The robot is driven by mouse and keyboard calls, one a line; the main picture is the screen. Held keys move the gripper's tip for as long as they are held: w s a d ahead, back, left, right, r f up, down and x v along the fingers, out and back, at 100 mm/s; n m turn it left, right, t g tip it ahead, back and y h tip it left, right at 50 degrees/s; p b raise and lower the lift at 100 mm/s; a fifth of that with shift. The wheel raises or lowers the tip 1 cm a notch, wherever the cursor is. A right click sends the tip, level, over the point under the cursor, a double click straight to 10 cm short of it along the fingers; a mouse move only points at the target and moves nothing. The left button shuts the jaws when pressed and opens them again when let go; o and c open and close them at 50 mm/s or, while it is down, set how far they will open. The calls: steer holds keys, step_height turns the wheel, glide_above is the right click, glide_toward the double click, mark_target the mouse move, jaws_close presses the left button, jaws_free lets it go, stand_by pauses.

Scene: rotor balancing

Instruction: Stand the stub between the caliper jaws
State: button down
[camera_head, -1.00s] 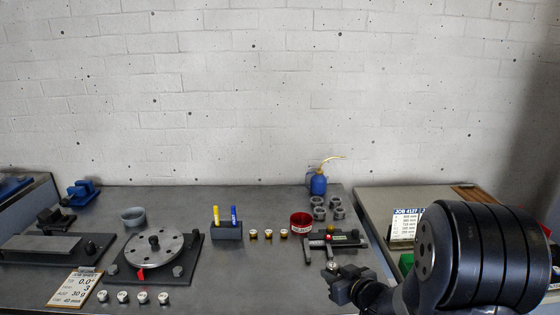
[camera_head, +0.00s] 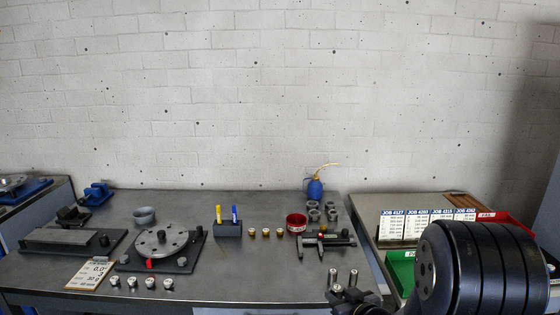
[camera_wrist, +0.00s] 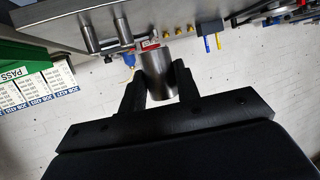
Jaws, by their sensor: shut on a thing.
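My gripper (camera_wrist: 158,88) is shut on a grey metal stub (camera_wrist: 158,72), its two black fingers on either side of it in the wrist view. In the head view my gripper (camera_head: 350,300) is at the front right of the bench, partly cut off by the lower edge. The dark caliper (camera_head: 340,240) lies at the bench's right, its jaws pointing toward the front. My gripper is in front of it and apart from it. Two more slim metal stubs (camera_head: 353,277) (camera_head: 335,274) stand upright just behind my gripper; they also show in the wrist view (camera_wrist: 90,38).
A red ring-shaped cup (camera_head: 296,223) and several grey nuts (camera_head: 313,210) sit behind the caliper. Brass pieces (camera_head: 266,232) and a pen block (camera_head: 228,230) are to its left. The rotor disc (camera_head: 162,243) is farther left.

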steer(key=shift+s+a+f, duration=0.1)
steer(key=shift+a+f, duration=0.2)
steer(key=shift+f, duration=0.2)
steer(key=s+f+m+t+h, duration=0.1)
steer(key=s+f+m+h, duration=0.2)
steer(key=f, duration=0.3)
steer(key=shift+d+f+m+h, duration=0.35)
steer(key=shift+d+m+h, duration=0.05)
steer(key=shift+h, duration=0.3)
